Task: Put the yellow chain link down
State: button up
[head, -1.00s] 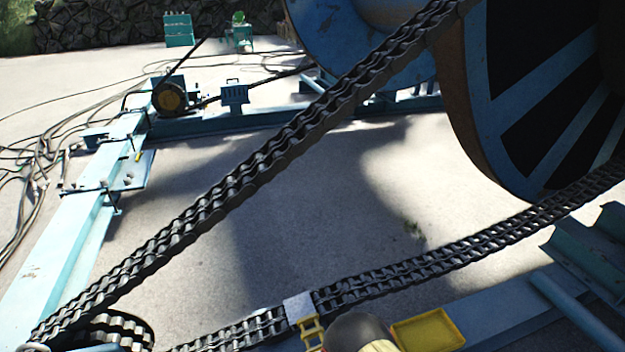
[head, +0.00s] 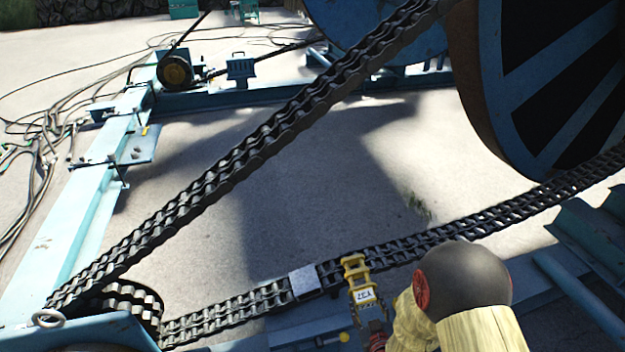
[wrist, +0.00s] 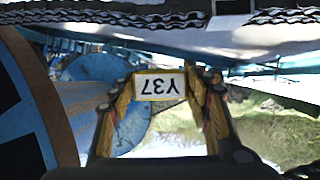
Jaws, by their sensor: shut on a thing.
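The yellow chain link (head: 356,268) is in my gripper (head: 371,322), in front of the lower chain run (head: 415,247). Its upper end overlaps the chain in the head view; I cannot tell whether they touch. In the wrist view the link's white label (wrist: 160,86) reads Y37, upside down, and the two fingers (wrist: 162,92) are closed on the link from both sides. In the head view my arm hides part of the gripper. A plain silver-grey link (head: 305,282) sits in the lower chain, left of the yellow link.
The upper chain run (head: 240,160) slants from the small sprocket (head: 125,305) to the big blue reel (head: 560,85). A blue steel frame (head: 75,230) stands at the left. Cables (head: 40,140) lie on the concrete. Teal beams (head: 590,245) are at the right.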

jog(key=shift+w+d+r+h, duration=0.3)
jog(key=shift+w+d+r, duration=0.15)
jog(key=shift+d+r, duration=0.35)
jog(key=shift+w+d+m, duration=0.1)
jog(key=shift+d+m, duration=0.2)
jog(key=shift+d, duration=0.25)
jog(key=a+f+y+b, duration=0.2)
jog(key=a+f, duration=0.2)
jog(key=f, duration=1.2)
jog(key=y+b, duration=0.2)
send_near(327, 316)
jog(key=shift+g, duration=0.3)
jog(key=w+b, duration=0.1)
jog(key=w+a+r+b, duration=0.1)
jog(key=w, duration=0.1)
jog(key=w+r+b, duration=0.1)
jog(key=w+b, duration=0.1)
jog(key=shift+a, duration=0.3)
jog(key=w, duration=0.2)
jog(key=w+a+b, duration=0.1)
jog(key=w, duration=0.1)
jog(key=shift+f, duration=0.1)
jog(key=shift+s+f+b, duration=0.1)
jog(key=shift+f+b, duration=0.45)
jog(key=shift+f, duration=0.1)
jog(key=shift+f, duration=0.25)
